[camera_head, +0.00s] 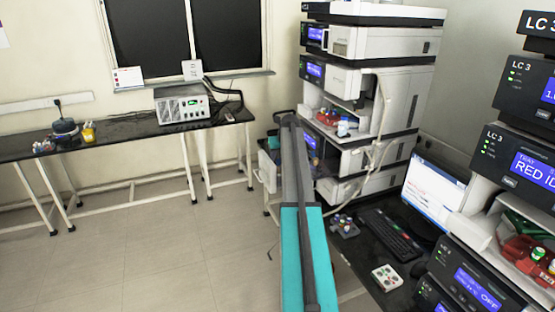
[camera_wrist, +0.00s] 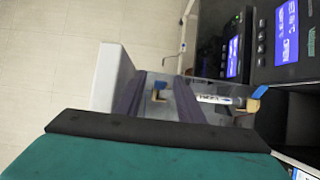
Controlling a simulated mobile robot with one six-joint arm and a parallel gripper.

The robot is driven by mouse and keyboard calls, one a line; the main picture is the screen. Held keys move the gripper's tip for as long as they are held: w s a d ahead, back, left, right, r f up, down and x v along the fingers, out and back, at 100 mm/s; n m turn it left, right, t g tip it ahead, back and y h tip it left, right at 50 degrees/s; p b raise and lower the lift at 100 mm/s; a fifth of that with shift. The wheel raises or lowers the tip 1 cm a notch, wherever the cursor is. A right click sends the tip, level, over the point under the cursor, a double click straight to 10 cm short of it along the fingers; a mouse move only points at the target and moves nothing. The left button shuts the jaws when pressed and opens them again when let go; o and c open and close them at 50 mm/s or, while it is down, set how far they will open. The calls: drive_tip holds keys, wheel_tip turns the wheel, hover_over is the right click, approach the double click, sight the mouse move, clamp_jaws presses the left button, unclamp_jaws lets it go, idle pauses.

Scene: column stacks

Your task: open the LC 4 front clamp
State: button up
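In the wrist view a pulled-out drawer with a white front panel (camera_wrist: 108,76) and clear sides holds a white labelled column (camera_wrist: 215,99). A second blue-and-tan clamp (camera_wrist: 260,92) is at the column's far end, by the instrument. I cannot tell whether either clamp is open. In the head view the white drawer front (camera_head: 268,171) shows left of my arm, low on the middle stack. My teal and dark arm reaches to that stack; my gripper's fingertips cannot be made out clearly. No LC 4 label is readable.
The middle stack (camera_head: 385,45) stands behind my arm. The LC 3 stack (camera_head: 520,160) is close on the right. A keyboard (camera_head: 391,234) and monitor (camera_head: 435,190) stand between them. A black bench (camera_head: 110,127) runs along the back left. The floor (camera_head: 150,250) at left is clear.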

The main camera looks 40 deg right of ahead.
drive_tip(key=shift+s, duration=0.15)
drive_tip(key=shift+b+v, duration=0.5)
drive_tip(key=shift+v, duration=0.25)
drive_tip(key=b+v, duration=0.4)
drive_tip(key=v, duration=0.8)
drive_tip(key=shift+r, duration=0.1)
